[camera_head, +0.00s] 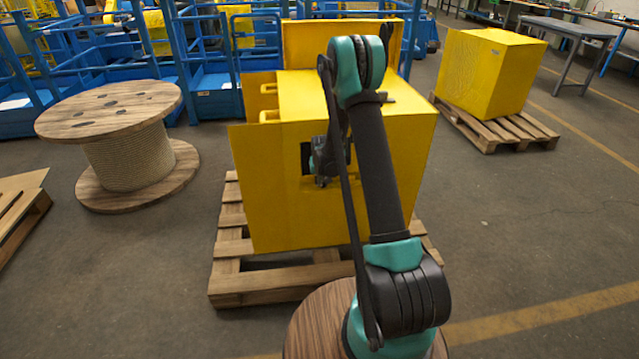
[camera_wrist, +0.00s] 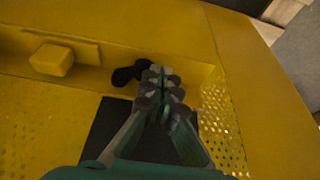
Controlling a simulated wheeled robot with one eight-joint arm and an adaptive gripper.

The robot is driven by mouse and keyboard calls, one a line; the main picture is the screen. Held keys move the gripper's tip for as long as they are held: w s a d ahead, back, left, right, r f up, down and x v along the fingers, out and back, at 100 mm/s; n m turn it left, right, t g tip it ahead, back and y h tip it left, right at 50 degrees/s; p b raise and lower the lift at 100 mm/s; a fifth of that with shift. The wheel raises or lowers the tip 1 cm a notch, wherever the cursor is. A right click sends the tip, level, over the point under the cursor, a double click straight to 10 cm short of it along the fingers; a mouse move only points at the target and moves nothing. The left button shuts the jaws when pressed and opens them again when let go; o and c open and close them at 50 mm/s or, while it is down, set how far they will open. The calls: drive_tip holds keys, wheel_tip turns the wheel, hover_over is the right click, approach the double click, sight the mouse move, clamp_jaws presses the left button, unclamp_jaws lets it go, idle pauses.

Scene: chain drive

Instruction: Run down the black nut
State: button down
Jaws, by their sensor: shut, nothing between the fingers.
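The yellow machine housing (camera_head: 275,215) stands in front of me with a dark square opening (camera_head: 306,158) in its near face. My gripper (camera_head: 322,181) is small and partly hidden by my arm at that opening. In the wrist view my gripper (camera_wrist: 164,80) is shut, with its fingertips together over the yellow housing. A small dark rounded part (camera_wrist: 130,73) lies just left of the fingertips, partly behind them. I cannot tell whether it is the black nut or whether the fingers touch it. A dark rectangular area (camera_wrist: 100,125) shows below it.
The housing sits on a wooden pallet (camera_head: 232,248). In the wrist view a raised yellow block (camera_wrist: 51,60) is at left and a perforated panel (camera_wrist: 222,125) at right. A wooden cable reel (camera_head: 130,150) and another yellow box (camera_head: 490,70) stand apart, with floor between.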

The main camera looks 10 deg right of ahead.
drive_tip(key=shift+w+a+m+h, duration=0.2)
drive_tip(key=shift+a+m+h, duration=0.15)
drive_tip(key=shift+m, duration=0.65)
drive_tip(key=shift+w+m+h, duration=0.15)
drive_tip(key=shift+m+h, duration=0.1)
drive_tip(key=shift+m, duration=0.25)
drive_tip(key=m, duration=0.1)
drive_tip(key=m+h, duration=0.1)
drive_tip(key=w+m, duration=0.1)
drive_tip(key=m, duration=0.1)
drive_tip(key=shift+a+g, duration=0.35)
drive_tip(key=shift+g, duration=0.05)
drive_tip(key=shift+w+m+g+h, duration=0.3)
drive_tip(key=shift+w+m+h, duration=0.15)
drive_tip(key=shift+m, duration=0.65)
drive_tip(key=shift+w, duration=0.35)
drive_tip(key=shift+a, duration=0.1)
